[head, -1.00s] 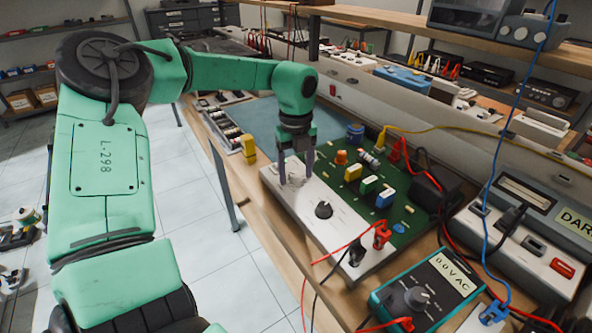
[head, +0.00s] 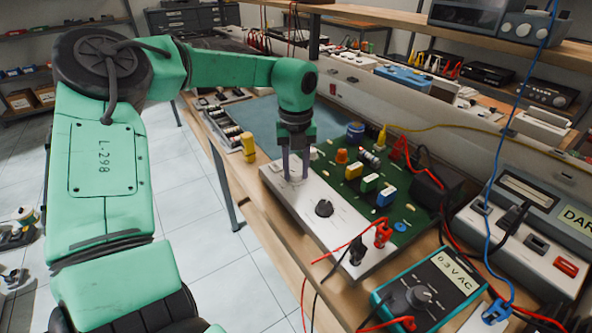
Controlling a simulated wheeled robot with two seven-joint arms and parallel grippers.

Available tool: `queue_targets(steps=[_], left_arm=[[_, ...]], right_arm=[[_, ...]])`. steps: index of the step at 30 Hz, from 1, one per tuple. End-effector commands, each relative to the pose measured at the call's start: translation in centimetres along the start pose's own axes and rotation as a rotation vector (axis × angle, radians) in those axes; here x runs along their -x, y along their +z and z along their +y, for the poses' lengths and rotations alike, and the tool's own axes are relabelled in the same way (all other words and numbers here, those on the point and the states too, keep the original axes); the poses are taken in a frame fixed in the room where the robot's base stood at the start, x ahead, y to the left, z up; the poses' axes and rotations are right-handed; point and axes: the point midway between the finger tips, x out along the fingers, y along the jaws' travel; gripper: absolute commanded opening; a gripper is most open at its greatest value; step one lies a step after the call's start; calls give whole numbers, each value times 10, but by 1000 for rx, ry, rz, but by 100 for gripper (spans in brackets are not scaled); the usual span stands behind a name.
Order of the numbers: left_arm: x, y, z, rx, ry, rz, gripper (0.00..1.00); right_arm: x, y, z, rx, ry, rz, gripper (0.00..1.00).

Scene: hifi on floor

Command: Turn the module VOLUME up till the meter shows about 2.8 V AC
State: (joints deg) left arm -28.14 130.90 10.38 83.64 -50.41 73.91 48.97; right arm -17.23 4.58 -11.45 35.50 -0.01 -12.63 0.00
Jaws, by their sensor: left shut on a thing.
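The module (head: 290,213) is a pale panel with a green circuit board (head: 405,219) beside it, on the wooden bench. My left gripper (head: 296,176) points down at the panel's far end, shut on a knob that its fingers mostly hide; I cannot read its label. A second black knob (head: 324,208) stands uncovered nearer the front. The teal meter (head: 428,291) at the lower right has a dial, and its display (head: 453,269) reads about 0.3 V AC. My right gripper is not in view.
Red and black plugs (head: 382,235) with leads stand at the panel's near end. A grey power unit (head: 530,235) is at the right, with a blue cable hanging over it. The blue mat behind the module is mostly clear.

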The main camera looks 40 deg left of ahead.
Motion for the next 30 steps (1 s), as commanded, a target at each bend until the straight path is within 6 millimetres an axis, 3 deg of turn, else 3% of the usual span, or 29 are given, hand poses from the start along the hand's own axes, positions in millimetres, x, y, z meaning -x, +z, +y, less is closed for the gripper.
queue_targets(steps=[30], left_arm=[[2, 1, 0, -960, -2, -5, 0]], right_arm=[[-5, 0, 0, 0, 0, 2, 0]])
